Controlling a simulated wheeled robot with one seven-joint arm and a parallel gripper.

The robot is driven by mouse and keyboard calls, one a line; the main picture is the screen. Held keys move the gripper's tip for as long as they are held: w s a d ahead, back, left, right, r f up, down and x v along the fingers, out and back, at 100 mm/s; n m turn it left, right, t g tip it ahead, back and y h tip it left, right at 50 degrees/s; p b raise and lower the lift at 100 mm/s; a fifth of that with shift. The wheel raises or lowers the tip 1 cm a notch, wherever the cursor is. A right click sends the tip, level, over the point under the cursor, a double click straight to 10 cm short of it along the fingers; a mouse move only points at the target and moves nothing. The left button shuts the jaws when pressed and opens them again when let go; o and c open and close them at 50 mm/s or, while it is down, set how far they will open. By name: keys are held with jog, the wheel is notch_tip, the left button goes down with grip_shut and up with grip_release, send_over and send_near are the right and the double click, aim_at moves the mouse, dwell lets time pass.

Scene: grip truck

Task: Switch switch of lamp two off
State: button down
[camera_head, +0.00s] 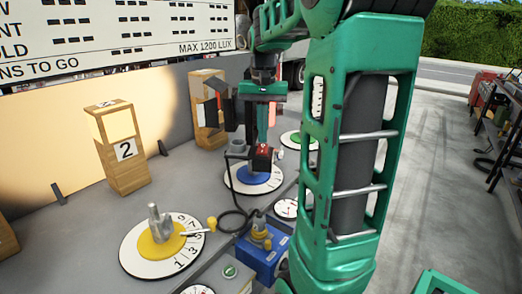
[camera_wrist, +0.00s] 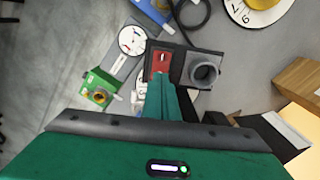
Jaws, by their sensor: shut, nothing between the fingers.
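The wooden box marked 2 (camera_head: 123,178) stands on the grey deck at the left, with a pale bright face. My gripper (camera_head: 262,145) points down with its fingers together, over the blue dial. A dark box with a red top (camera_wrist: 161,58) lies just beyond the fingertips in the wrist view. In the head view the red part (camera_head: 263,153) is right at the fingertips; I cannot tell whether they touch. Which lamp this red part belongs to is not shown. The shut fingers (camera_wrist: 161,82) hide part of it in the wrist view.
A grey round fitting (camera_wrist: 205,73) sits beside the red-topped box. The yellow dial (camera_head: 150,248), a blue box (camera_head: 262,262) and the blue dial (camera_head: 255,181) are close by with black cable.

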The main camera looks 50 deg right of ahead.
aim_at(263, 145)
jog(key=shift+f, duration=0.65)
dwell(0.3)
notch_tip(263, 145, up, 7)
dwell(1.0)
jog(key=shift+s, duration=0.1)
dwell(0.4)
